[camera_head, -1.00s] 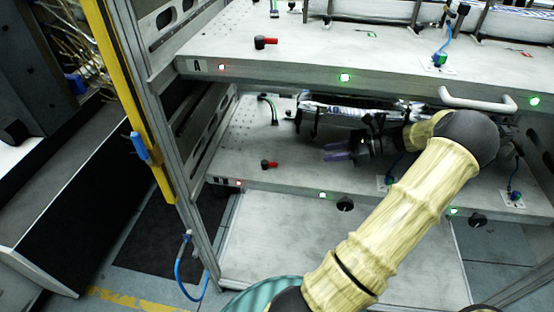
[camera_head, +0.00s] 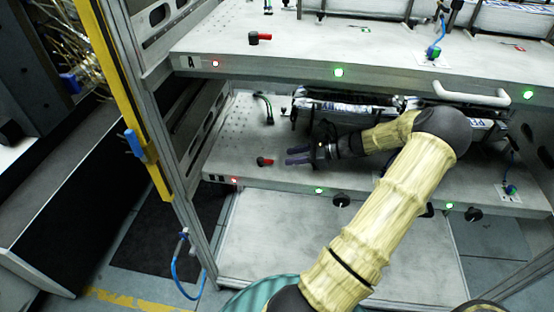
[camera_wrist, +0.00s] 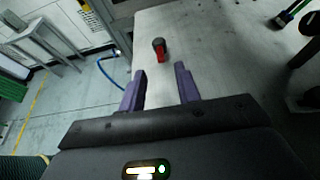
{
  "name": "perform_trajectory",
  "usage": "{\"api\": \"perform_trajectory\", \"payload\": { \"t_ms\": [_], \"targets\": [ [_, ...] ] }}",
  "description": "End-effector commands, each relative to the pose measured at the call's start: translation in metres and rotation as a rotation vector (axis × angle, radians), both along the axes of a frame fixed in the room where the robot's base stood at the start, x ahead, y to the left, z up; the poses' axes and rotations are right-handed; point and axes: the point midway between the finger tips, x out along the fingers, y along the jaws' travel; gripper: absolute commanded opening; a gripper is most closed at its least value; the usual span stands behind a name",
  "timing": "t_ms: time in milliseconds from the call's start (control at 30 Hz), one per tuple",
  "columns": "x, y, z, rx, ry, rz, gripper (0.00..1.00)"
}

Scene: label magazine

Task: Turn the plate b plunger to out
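The plate B plunger (camera_head: 266,162) is a small dark knob with a red part, near the left end of the lower plate (camera_head: 232,150). In the wrist view the plunger (camera_wrist: 159,50) stands just beyond the fingertips, centred between them, with its red part towards me. My gripper (camera_head: 289,156) is over the lower plate, to the right of the plunger and pointing left at it. Its two purple fingers are open and empty in the wrist view (camera_wrist: 160,74), apart from the plunger.
The upper plate A (camera_head: 300,55), with its own red and black plunger (camera_head: 259,38), hangs over my arm. A black hose fitting (camera_head: 266,108) stands behind the plunger. A label holder (camera_head: 345,104) lies behind my gripper. A yellow post (camera_head: 118,75) stands left of the rack.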

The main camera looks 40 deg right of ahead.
Motion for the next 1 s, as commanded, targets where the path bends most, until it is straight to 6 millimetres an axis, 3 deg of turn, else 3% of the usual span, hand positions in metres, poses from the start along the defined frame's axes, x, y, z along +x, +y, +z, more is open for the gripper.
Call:
{"api": "perform_trajectory", "payload": {
  "t_ms": [300, 700, 867, 1000],
  "targets": [
    [0.036, 0.031, -0.02, 0.001, -0.001, 0.002, 0.33],
    [0.043, 0.037, -0.023, -0.001, -0.001, 0.0, 0.33],
    [0.043, 0.037, -0.023, -0.001, -0.001, 0.0, 0.03],
    [0.043, 0.037, -0.023, -0.001, -0.001, 0.0, 0.0]
  ]
}}
